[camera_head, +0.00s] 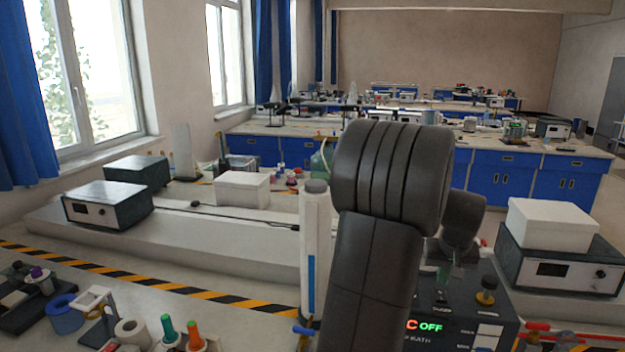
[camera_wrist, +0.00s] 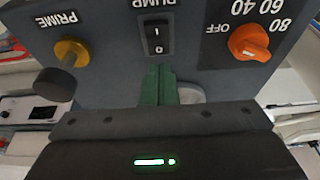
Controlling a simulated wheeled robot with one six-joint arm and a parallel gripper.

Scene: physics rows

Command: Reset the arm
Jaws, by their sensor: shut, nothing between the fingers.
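My arm rises through the middle of the head view and bends over at the top. In the wrist view my gripper (camera_wrist: 160,72) shows its green fingers together, with nothing between them. The fingertips are just in front of a dark device panel, close to a black rocker switch (camera_wrist: 158,38) labelled PUMP. I cannot tell whether they touch it. A yellow knob (camera_wrist: 71,52) labelled PRIME is on the left of the panel, and an orange knob (camera_wrist: 250,41) is on the right. In the head view the device (camera_head: 465,322) has a lit OFF display and is partly hidden by my arm.
A white box (camera_head: 550,224) on a dark instrument (camera_head: 562,272) stands right of the device. A white column (camera_head: 315,255) is just left of my arm. The grey platform (camera_head: 235,240) behind has bare stretches.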

